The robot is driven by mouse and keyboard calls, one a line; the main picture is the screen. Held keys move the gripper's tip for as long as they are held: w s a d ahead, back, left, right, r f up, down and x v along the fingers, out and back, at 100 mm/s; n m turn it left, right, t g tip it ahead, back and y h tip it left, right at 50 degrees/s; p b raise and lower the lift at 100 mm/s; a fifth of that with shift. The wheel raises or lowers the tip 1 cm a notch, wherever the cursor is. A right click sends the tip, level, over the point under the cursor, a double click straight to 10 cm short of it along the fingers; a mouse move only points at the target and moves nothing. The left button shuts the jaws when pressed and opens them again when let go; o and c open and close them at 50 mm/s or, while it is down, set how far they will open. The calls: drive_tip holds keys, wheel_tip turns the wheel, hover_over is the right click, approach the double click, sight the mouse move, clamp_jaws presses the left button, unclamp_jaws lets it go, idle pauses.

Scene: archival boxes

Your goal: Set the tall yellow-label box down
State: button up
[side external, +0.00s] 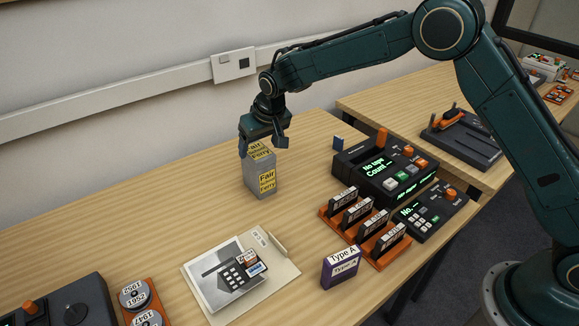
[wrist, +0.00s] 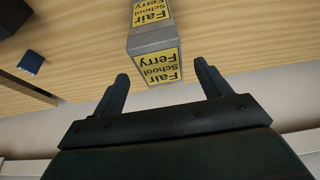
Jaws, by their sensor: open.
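The tall grey box with yellow labels (side external: 262,172) stands upright on the wooden table, toward the wall side. Its front and top labels read "Fair", "Ferry" and, in the wrist view, "School". My gripper (side external: 264,148) is above the box, with its fingers at the height of the box's top. In the wrist view the box (wrist: 154,45) shows beyond the two spread fingers of my gripper (wrist: 163,80). The jaws are open, with a gap around the box's near end. The box's far side is hidden.
A dark console with a green display (side external: 385,165) and an orange rack of cassettes (side external: 375,250) stand to the right. A purple "Type A" box (side external: 341,267) stands near the front edge. A folder with a photo (side external: 285,268) lies in front. The table left of the grey box is clear.

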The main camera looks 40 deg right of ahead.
drive_tip(key=v, duration=0.7)
idle(0.4)
drive_tip(key=s+d+r, duration=0.5)
drive_tip(key=s+r, duration=0.2)
drive_tip(key=s, duration=0.3)
drive_tip(key=s+d+r, duration=0.6)
drive_tip(key=s+r, duration=0.1)
drive_tip(key=s, duration=0.2)
drive_tip(key=s+d+f, duration=0.1)
drive_tip(key=s+d, duration=0.1)
drive_tip(key=s, duration=0.8)
drive_tip(key=s+d+f+t, duration=0.1)
drive_tip(key=s+d, duration=0.1)
drive_tip(key=s, duration=0.9)
drive_tip(key=shift+s+f, duration=0.25)
